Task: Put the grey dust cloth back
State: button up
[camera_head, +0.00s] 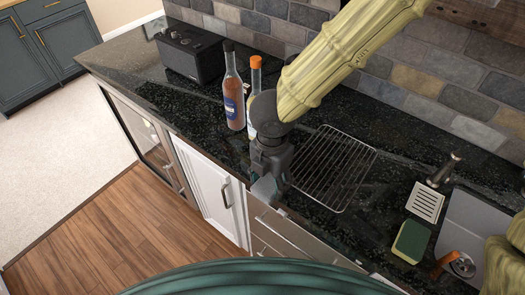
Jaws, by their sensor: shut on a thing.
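My gripper (268,190) points down at the front edge of the dark counter (385,165), just left of the wire rack. It is shut on a small pale grey thing (264,188), which looks like the grey dust cloth. Only a little of it shows at the fingertips, and the dark gripper body hides the rest. I cannot tell whether it touches the counter edge.
Two bottles, one dark-capped (234,95) and one orange-capped (255,80), stand close behind my gripper. A wire rack (335,168) lies to its right. A black box (190,53) stands at back left. A green-yellow sponge (410,241) lies near the sink (478,222).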

jog(key=w+p, duration=0.1)
jog(key=w, duration=0.3)
jog(key=w+p, duration=0.2)
jog(key=w, duration=0.2)
jog(key=w+f+p, duration=0.1)
jog(key=w+p, duration=0.1)
jog(key=w, duration=0.3)
jog(key=shift+a+f, duration=0.1)
jog(key=shift+a, duration=0.1)
notch_tip(320, 180, down, 4)
jog(key=shift+w+r+p, duration=0.1)
jog(key=shift+r+p, duration=0.1)
jog(key=shift+p, duration=0.45)
jog(key=o, duration=0.9)
jog(key=shift+f, duration=0.1)
notch_tip(320, 180, up, 12)
jog(key=b, duration=0.2)
jog(key=shift+b, duration=0.4)
